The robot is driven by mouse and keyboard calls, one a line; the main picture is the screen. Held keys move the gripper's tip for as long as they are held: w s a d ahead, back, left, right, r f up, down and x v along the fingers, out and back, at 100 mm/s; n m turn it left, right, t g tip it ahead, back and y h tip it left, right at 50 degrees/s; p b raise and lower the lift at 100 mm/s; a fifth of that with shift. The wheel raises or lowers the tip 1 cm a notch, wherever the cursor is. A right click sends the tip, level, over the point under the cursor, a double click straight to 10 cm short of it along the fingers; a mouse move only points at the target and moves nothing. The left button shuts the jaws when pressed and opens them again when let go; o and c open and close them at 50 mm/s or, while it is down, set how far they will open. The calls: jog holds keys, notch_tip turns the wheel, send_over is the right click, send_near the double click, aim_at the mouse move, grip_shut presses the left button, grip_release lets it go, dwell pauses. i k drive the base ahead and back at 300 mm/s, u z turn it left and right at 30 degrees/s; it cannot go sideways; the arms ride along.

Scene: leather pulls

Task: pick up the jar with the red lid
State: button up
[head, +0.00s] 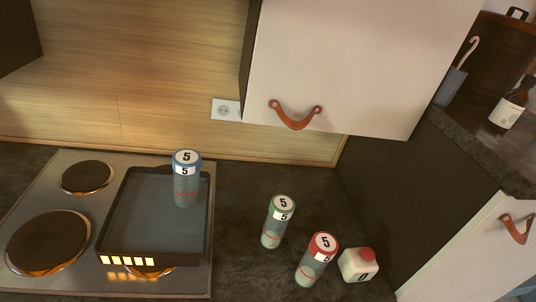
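The jar with the red lid (317,260) stands upright on the dark countertop at the lower middle right. Its lid carries a white label with a black 5. A jar with a green lid (278,221) stands behind it to the left, apart from it. A jar with a blue lid (186,178) stands in the dark pan on the stove. My gripper does not show in the head view.
The stove (40,205) with round hotplates carries the rectangular pan (120,215) at left. A white cabinet (360,60) with a leather pull (295,122) hangs above the counter. A dark side panel (385,190) bounds the counter at right. Counter between pan and green-lidded jar is clear.

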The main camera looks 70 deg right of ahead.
aim_at(323, 246)
jog(key=u, duration=0.45)
jog(key=k, duration=1.65)
jog(key=z, duration=1.25)
jog(key=i, duration=1)
jog(key=k, duration=0.6)
